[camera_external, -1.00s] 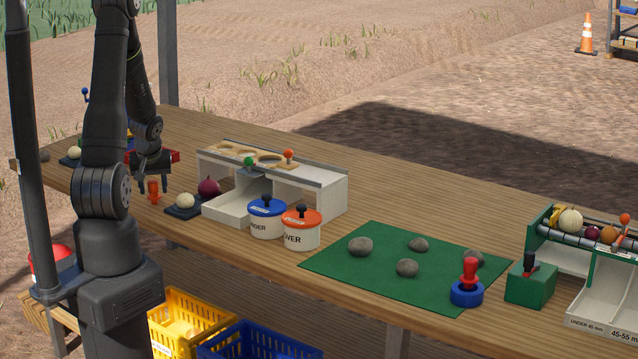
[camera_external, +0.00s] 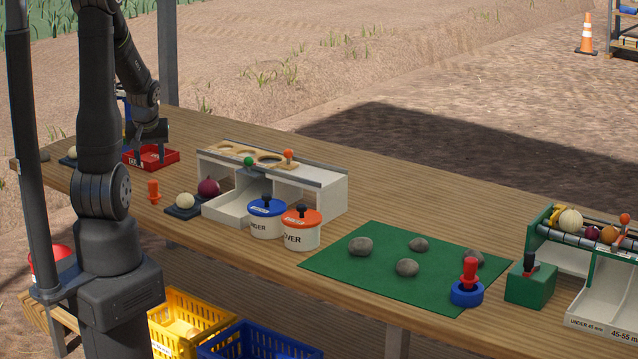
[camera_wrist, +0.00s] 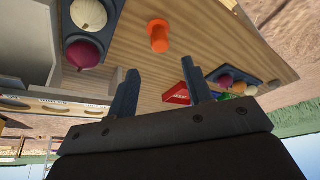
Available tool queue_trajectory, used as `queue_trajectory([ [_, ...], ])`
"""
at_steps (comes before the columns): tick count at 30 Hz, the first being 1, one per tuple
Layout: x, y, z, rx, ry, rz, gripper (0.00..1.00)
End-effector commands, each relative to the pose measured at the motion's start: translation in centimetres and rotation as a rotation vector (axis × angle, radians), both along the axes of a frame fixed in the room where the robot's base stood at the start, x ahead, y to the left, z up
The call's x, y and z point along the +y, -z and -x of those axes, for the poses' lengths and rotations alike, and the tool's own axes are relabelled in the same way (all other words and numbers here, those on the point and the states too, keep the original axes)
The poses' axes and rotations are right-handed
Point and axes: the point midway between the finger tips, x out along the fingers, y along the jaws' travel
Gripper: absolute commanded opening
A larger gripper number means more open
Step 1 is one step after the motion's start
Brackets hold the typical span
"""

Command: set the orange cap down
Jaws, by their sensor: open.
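The small orange cap (camera_external: 153,190) stands upright on the wooden table, left of the black pad with the white onion. It also shows in the wrist view (camera_wrist: 158,36), beyond my fingertips and touched by neither. My gripper (camera_external: 150,146) is open and empty. It is raised above the table, behind the cap and near the red tray. In the wrist view my two fingers (camera_wrist: 160,80) are spread apart with nothing held between them.
A red tray (camera_external: 150,158) lies beneath and behind my gripper. The black pad (camera_external: 183,212) holds a white onion. A red onion (camera_external: 208,187) is by the white sorter (camera_external: 328,195). White pots with blue (camera_external: 267,208) and orange (camera_external: 301,218) lids stand in front.

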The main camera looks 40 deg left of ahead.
Motion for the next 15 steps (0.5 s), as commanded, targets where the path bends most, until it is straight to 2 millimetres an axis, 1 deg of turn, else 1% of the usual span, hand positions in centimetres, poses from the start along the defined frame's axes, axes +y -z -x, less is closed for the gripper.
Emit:
queue_trajectory([
  [1,-0.1,-0.6,0.1,-0.002,0.000,-0.001,0.46],
  [6,-0.4,-1.5,0.4,-0.001,0.000,-0.001,0.46],
  [15,-0.5,-1.8,0.6,0.001,0.000,0.001,0.46],
])
